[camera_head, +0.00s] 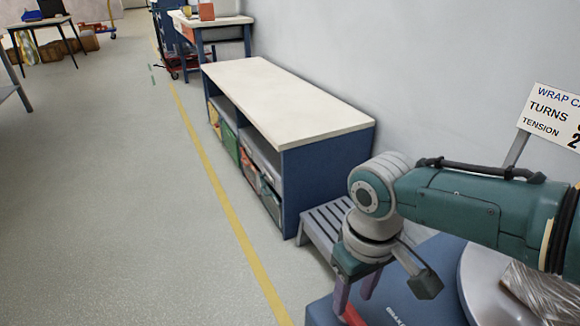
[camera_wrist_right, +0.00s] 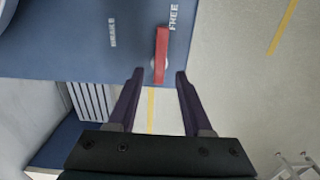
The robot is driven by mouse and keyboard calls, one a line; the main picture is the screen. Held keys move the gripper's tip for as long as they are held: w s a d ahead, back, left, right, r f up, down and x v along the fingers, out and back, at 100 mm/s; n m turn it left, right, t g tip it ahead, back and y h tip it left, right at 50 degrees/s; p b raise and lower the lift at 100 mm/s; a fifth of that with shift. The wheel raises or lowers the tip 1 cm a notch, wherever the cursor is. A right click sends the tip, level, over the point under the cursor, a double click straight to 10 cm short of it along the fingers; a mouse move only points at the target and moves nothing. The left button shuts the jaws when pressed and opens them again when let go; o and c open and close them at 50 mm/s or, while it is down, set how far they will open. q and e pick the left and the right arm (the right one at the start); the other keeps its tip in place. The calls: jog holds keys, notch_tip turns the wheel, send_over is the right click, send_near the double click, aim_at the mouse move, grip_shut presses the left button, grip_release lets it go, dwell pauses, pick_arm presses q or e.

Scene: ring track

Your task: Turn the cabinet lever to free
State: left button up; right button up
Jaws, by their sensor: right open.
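The red lever (camera_wrist_right: 161,50) sits on the blue cabinet (camera_wrist_right: 60,40) with a pale round pivot partly showing behind it. In the right wrist view it points straight up the picture, its upper end close to the word FREE and well apart from the word BRAKE at left. My right gripper (camera_wrist_right: 160,76) is open, with its fingertips on either side of the lever's lower end; I cannot tell whether they touch it. In the head view the right gripper (camera_head: 355,291) is over the cabinet's (camera_head: 430,270) near corner, where a bit of red lever (camera_head: 353,315) shows. My left gripper is out of view.
A grey slatted step (camera_head: 325,222) stands between the cabinet and a low blue shelf unit (camera_head: 330,165) with a pale top. A wrap sign (camera_head: 548,118) and a round plate (camera_head: 490,290) are at right. Open floor (camera_head: 130,220) lies left of the yellow line.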

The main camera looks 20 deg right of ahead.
aim_at(350, 310)
pick_arm(q)
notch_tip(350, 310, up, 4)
jog(key=p, duration=0.2)
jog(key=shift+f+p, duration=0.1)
jog(key=shift+p, duration=0.2)
pick_arm(e)
notch_tip(350, 310, up, 6)
jog(key=shift+r, duration=0.15)
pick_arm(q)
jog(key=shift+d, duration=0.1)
